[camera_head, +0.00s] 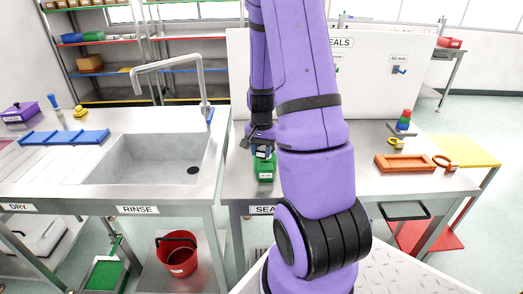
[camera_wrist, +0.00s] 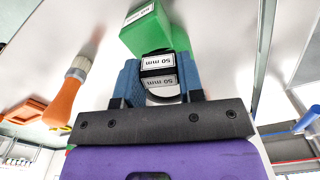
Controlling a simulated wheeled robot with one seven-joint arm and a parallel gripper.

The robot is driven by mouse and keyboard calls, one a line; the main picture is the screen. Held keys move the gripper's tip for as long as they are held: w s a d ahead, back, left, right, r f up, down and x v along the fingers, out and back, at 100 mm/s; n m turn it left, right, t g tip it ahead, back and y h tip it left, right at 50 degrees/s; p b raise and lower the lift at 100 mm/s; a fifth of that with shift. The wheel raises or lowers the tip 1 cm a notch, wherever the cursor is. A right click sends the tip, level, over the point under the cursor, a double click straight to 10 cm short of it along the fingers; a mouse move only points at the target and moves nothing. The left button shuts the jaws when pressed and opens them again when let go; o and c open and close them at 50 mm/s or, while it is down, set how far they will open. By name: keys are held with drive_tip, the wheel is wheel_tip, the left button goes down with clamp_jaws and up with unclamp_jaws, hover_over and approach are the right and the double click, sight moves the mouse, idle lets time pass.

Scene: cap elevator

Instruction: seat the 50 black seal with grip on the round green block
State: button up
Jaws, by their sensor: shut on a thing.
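My gripper (camera_head: 262,150) is above the counter just right of the sink. In the wrist view its blue fingers (camera_wrist: 160,85) are shut on the black seal (camera_wrist: 143,93), a dark ring with a white "50 mm" label between the fingertips. The green block (camera_head: 264,172) stands on the counter directly below my gripper in the head view. In the wrist view it (camera_wrist: 145,32) shows just beyond the seal, with a white label on its face. The seal overlaps part of the green there, so I cannot tell whether they touch.
A sink (camera_head: 150,158) lies left. An orange tray (camera_head: 405,163), an orange ring-shaped tool (camera_head: 446,163) and a coloured stack (camera_head: 404,120) stand right. A white board (camera_head: 400,95) rises behind.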

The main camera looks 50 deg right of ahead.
sight(261, 149)
drive_tip(key=shift+f, duration=1.4)
idle(3.8)
drive_tip(key=o, duration=1)
drive_tip(key=shift+r, duration=0.15)
drive_tip(key=shift+r, duration=3.35)
